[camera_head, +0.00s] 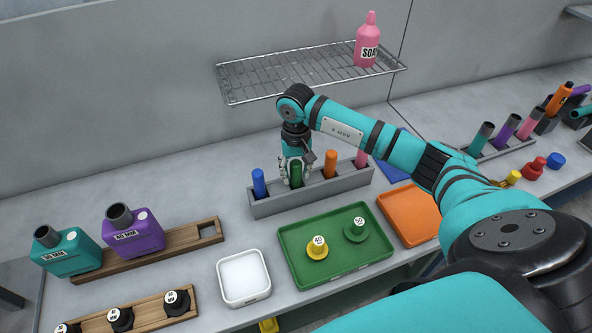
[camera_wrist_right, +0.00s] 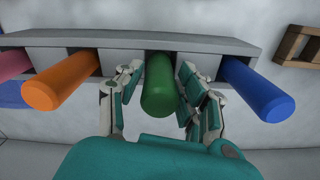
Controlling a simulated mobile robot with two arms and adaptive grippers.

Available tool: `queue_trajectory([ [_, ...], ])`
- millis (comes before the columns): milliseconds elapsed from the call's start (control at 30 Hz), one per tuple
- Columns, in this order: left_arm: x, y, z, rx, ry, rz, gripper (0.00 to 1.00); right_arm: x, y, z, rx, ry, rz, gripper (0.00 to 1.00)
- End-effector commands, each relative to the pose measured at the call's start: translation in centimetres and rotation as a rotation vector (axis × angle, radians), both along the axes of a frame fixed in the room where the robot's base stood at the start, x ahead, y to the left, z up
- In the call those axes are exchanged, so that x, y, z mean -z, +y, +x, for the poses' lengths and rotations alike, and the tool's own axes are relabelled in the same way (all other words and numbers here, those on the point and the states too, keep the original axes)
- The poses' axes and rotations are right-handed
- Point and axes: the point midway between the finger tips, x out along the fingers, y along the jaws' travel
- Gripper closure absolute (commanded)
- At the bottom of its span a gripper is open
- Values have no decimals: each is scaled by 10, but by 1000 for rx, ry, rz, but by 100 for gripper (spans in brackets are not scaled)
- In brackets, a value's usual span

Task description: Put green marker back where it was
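The green marker (camera_head: 295,173) stands in the long grey rack (camera_head: 262,207), between the blue marker (camera_head: 259,183) and the orange marker (camera_head: 330,164). My right gripper (camera_head: 296,167) reaches down over it from above. In the right wrist view the green marker (camera_wrist_right: 159,88) lies between the two fingers of my right gripper (camera_wrist_right: 160,72). The fingertips close in on both its sides and look shut on it, near the rack. The marker's lower end is hidden in the rack. My left gripper is not in view.
A pink marker (camera_head: 362,156) stands at the rack's right end. A green tray (camera_head: 337,275) with two weights lies in front, beside an orange tray (camera_head: 409,214) and a white dish (camera_head: 243,277). A wire shelf (camera_head: 290,77) holding a soap bottle (camera_head: 368,42) hangs above.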

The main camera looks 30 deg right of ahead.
Motion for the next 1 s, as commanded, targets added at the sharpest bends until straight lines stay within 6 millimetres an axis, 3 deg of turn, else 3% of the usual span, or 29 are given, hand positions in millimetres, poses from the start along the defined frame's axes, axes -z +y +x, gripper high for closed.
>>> queue_trajectory([
  [100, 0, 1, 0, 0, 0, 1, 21, -1, 0, 0, 0, 0, 0, 47],
  [433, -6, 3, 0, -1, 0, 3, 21, -5, 1, 0, 0, 0, 1, 47],
  [500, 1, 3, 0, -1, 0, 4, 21, -9, 0, 1, -1, -4, 0, 47],
  [1000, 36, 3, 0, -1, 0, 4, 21, -107, 0, 1, 0, -4, 0, 47],
])
